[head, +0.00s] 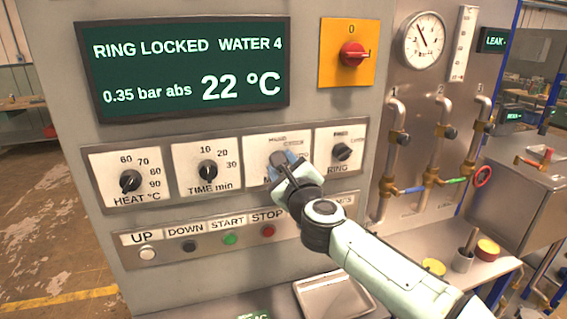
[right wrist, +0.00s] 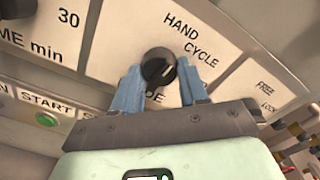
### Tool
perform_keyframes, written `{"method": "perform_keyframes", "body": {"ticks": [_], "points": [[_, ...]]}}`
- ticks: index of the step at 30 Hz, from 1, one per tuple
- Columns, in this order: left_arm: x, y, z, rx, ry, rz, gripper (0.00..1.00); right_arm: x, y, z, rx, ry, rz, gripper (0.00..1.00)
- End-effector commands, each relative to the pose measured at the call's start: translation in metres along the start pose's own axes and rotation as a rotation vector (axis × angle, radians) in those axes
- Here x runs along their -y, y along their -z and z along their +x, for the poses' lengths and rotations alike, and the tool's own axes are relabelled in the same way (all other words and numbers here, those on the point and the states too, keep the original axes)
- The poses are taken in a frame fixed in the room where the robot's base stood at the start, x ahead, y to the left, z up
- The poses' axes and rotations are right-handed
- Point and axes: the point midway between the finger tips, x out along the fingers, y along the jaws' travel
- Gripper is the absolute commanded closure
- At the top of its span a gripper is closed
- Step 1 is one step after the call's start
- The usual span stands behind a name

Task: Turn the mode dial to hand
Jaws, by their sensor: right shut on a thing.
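The mode dial is a black knob (right wrist: 158,66) on a white plate in the right wrist view. The words HAND and CYCLE are printed above and to the right of it, and a third word below is mostly hidden by my gripper. My right gripper (right wrist: 160,76) has its two blue fingers on either side of the knob, shut on it. A light mark shows on the knob, but I cannot tell exactly which word it points at. In the head view, my right gripper (head: 285,161) covers most of the dial. My left gripper is not in view.
Heat dial (head: 130,181) and time dial (head: 208,170) are left of the mode dial; the ring dial (head: 342,151) is close on its right. A button row (head: 230,239) runs below. The display (head: 190,70) reads RING LOCKED, WATER 4. A red switch (head: 352,54) is above.

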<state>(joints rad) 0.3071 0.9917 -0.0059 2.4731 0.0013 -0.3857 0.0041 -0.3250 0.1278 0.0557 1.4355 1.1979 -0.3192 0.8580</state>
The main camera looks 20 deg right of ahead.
Motion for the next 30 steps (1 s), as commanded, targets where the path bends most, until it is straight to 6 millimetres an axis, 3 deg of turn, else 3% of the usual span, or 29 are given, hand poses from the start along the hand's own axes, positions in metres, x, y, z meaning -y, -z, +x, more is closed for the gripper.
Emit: {"method": "perform_keyframes", "body": {"ticks": [22, 23, 25, 30], "points": [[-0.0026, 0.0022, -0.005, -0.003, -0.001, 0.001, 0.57, -0.0003, 0.0003, 0.0001, 0.0, -0.001, -0.102, 0.87], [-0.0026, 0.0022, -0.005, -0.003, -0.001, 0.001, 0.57, -0.0003, 0.0003, 0.0001, 0.0, -0.001, -0.102, 0.54], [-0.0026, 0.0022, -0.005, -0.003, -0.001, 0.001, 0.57, -0.0003, 0.0003, 0.0001, 0.0, -0.001, -0.101, 0.32], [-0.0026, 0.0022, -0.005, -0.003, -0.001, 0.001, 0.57, -0.0002, 0.0003, 0.0001, 0.0, -0.001, -0.1, 0.32]]}}
